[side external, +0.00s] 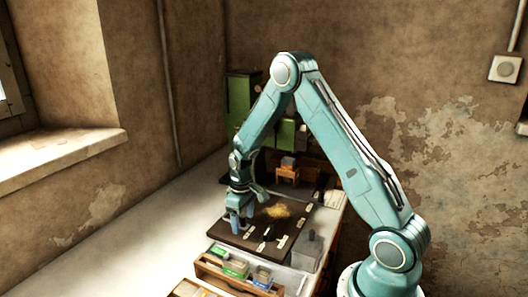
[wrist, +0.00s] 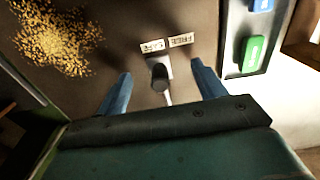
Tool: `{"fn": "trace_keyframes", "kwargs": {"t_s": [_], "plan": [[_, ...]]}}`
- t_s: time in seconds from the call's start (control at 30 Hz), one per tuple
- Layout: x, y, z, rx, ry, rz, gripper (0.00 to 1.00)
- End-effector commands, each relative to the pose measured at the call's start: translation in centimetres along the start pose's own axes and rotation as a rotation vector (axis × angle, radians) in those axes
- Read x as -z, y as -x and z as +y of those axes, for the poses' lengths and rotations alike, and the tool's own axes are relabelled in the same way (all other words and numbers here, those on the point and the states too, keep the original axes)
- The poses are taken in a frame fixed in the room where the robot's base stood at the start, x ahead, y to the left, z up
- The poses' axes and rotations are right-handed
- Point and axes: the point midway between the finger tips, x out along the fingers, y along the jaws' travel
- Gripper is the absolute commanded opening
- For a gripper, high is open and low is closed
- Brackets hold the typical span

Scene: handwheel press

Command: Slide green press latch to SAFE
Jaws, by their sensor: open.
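A short dark knob (wrist: 160,78) stands on a pale plate on the dark board in the wrist view. Its colour looks black, so I cannot tell that it is the green latch. Two small pale labels lie just beyond it: the left label (wrist: 152,46) seems to read SAFE upside down, and the right label (wrist: 181,40) is hard to read. My gripper (wrist: 162,70) is open and empty, one blue finger on each side of the knob, with gaps showing. In the side external view my gripper (side external: 238,222) is low over the board's left part and hides what is beneath it.
Yellow chips (wrist: 57,40) lie on the board, also in the side external view (side external: 277,211). A green piece (wrist: 253,53) and a blue piece (wrist: 262,5) are to the right. A wooden tray of bins (side external: 238,280) stands in front. Another dark knob (side external: 268,233) is nearby.

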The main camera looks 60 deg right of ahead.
Motion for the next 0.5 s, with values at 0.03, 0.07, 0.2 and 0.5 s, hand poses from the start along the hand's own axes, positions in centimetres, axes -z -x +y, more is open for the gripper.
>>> {"fn": "trace_keyframes", "kwargs": {"t_s": [0.03, 0.07, 0.2, 0.5], "plan": [[0.0, 0.0, 0.0, 0.0, 0.0, 0.0, 0.69], [0.0, 0.1, 0.0, 0.0, 0.0, 0.0, 0.69], [0.1, 0.8, 0.0, -0.001, 0.0, 0.002, 0.69], [0.1, 3.7, 0.0, -0.001, 0.0, 0.003, 0.69]]}}
